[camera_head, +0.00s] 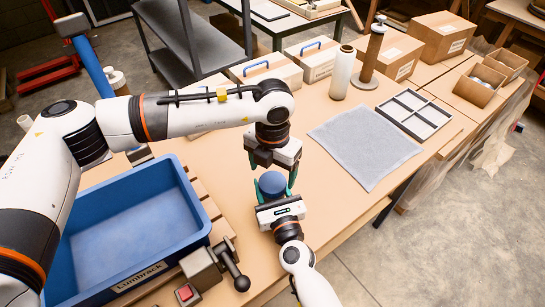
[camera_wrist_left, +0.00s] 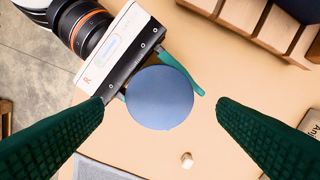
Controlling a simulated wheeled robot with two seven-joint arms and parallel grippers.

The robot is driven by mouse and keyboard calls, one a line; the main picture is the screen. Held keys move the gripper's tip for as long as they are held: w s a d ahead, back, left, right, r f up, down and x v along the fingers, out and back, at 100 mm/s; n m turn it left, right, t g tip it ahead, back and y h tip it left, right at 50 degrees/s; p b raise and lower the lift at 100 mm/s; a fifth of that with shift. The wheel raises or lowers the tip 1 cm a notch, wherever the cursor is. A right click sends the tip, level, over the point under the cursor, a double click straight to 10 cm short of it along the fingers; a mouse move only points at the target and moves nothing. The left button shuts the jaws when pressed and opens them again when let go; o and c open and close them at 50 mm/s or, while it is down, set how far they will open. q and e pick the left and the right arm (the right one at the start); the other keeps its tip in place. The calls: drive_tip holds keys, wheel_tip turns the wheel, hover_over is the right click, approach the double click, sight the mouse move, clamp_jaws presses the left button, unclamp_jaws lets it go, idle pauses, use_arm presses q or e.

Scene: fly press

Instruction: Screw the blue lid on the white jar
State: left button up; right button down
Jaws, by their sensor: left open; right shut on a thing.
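The blue lid (camera_head: 271,184) is seen from above between the green fingers of my right gripper (camera_head: 275,187), close over the table. In the left wrist view, the lid (camera_wrist_left: 160,97) is a round blue disc beside the right gripper's body and covers what is under it. No white jar body shows, so I cannot tell how the lid sits on it. My right gripper is shut, reaching in from the front. My left gripper (camera_head: 268,167) points down just above the lid. In its wrist view, its dark green fingers (camera_wrist_left: 160,118) are spread wide on both sides of the lid, apart from it.
A blue tray (camera_head: 192,222) stands at the left, with a press handle (camera_head: 232,268) and red button (camera_head: 186,292) near it. A grey mat (camera_head: 365,143) and a divided tray (camera_head: 412,115) lie right.

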sight(272, 181)
use_arm(q)
drive_tip(key=shift+f, duration=1.65)
drive_tip(key=c, duration=1)
drive_tip(key=shift+c, duration=0.2)
drive_tip(key=m, duration=1.1)
drive_tip(key=shift+m, duration=0.4)
drive_tip(key=o, duration=1.1)
drive_tip(key=shift+c, duration=0.2)
